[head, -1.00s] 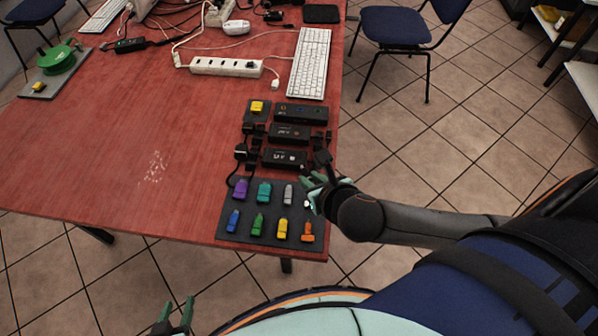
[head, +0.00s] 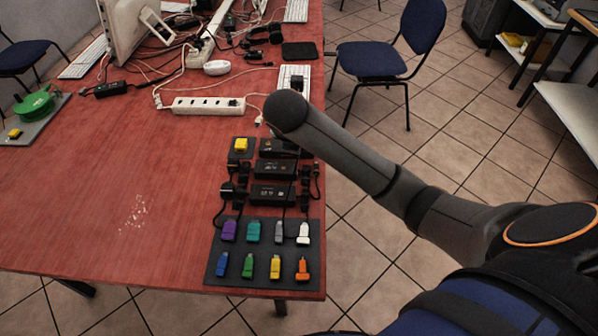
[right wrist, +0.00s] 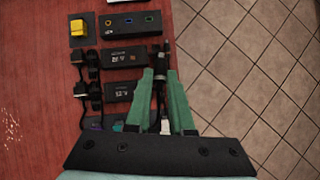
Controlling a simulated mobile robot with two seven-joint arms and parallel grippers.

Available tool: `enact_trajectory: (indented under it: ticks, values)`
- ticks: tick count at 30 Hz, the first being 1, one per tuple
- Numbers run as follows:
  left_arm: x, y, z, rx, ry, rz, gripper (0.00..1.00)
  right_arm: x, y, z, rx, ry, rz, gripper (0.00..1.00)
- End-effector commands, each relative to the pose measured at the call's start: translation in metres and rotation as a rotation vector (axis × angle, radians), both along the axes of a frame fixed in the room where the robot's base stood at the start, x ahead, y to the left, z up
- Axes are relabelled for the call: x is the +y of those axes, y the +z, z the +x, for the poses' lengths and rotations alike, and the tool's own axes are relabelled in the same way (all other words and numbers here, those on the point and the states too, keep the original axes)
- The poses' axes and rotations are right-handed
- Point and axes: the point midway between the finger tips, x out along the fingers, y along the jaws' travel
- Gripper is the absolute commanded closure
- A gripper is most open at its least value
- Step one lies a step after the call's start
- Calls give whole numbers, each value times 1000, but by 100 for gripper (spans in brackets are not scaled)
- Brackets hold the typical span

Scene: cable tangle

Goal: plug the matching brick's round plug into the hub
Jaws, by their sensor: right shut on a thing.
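The hub is the black box with three coloured ports (right wrist: 130,23); in the head view my right arm partly covers the hub (head: 272,147). Two black bricks with white labels lie in front of it, the nearer brick (head: 272,194) and the farther brick (head: 276,169). In the right wrist view my right gripper (right wrist: 160,72) is shut on a black cable plug (right wrist: 156,86), right of the bricks and near the table's right edge. Its tip shape and its brick are unclear. In the head view my forearm hides this gripper. My left gripper is out of view.
A dark mat (head: 214,270) with several coloured sticks lies in front of the bricks. A yellow block (head: 241,145) sits left of the hub. Short cables with black plugs flank the bricks. A power strip (head: 208,106) and keyboard lie behind.

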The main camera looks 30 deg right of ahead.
Motion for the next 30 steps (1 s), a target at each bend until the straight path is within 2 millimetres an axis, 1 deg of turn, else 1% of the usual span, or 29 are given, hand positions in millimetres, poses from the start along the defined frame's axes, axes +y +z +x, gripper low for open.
enact_trajectory:
  ticks: [1,3,8,12,23,30]
  values:
    - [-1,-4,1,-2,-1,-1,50,-6,1,9,13,-63,18,100]
    - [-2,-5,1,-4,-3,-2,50,-16,5,18,31,-135,34,100]
    - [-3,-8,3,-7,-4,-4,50,-33,9,33,64,-298,84,100]
    - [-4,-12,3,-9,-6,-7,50,-47,11,47,94,-479,153,100]
    - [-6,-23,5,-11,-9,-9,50,-77,12,77,118,-968,371,100]
    - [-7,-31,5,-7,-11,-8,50,-93,10,92,77,-1279,522,100]
